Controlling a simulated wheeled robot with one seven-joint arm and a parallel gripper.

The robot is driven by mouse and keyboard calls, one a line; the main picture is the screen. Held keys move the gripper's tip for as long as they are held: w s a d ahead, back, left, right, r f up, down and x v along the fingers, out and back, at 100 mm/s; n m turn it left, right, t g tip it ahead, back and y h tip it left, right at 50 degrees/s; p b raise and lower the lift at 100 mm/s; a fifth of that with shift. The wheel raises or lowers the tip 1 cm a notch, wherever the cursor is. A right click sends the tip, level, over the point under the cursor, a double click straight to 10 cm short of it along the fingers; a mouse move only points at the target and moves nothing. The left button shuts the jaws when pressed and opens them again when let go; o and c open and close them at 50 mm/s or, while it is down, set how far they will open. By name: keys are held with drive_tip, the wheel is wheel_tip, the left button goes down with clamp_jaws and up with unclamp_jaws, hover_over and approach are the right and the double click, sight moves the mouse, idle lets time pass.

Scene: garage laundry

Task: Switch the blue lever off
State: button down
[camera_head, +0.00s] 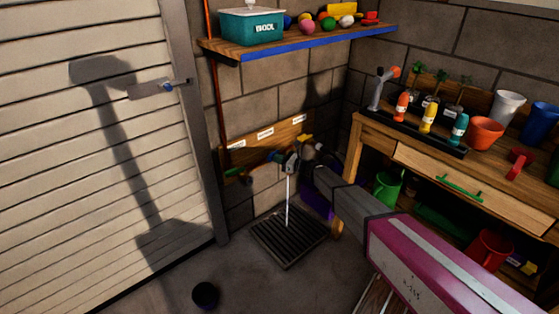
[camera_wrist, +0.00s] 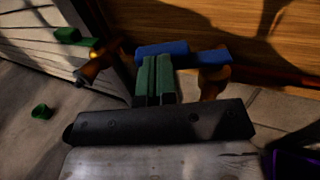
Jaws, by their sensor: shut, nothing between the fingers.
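The blue lever (camera_wrist: 188,53) lies across the top of the wrist view, on a brass tap (camera_wrist: 213,82). In the head view the blue lever (camera_head: 273,156) shows just left of my gripper, on the wooden wall board. My gripper (camera_wrist: 155,62) is shut and empty, its green fingers side by side. The fingertips are right at the lever's near side; whether they touch it I cannot tell. In the head view my gripper (camera_head: 290,160) partly hides the tap. A thin white stream (camera_head: 288,203) falls below it to the floor grate.
A green-levered tap (camera_wrist: 68,35) is to the left, and a yellow lever (camera_head: 306,138) to the right. The floor grate (camera_head: 290,240) lies below. A workbench (camera_head: 410,142) with pots stands right; a shelf (camera_head: 310,43) hangs above. A dark cup (camera_head: 205,294) is on the floor.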

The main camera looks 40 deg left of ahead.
sight(271, 157)
drive_tip(key=shift+s, duration=0.1)
drive_tip(key=shift+s+a+m+t, duration=0.35)
drive_tip(key=shift+a+m+t, duration=0.35)
drive_tip(key=shift+t, duration=0.3)
drive_tip(key=shift+s+a+m+t, duration=0.35)
drive_tip(key=shift+a+m+t, duration=0.3)
drive_tip(key=shift+t, duration=0.35)
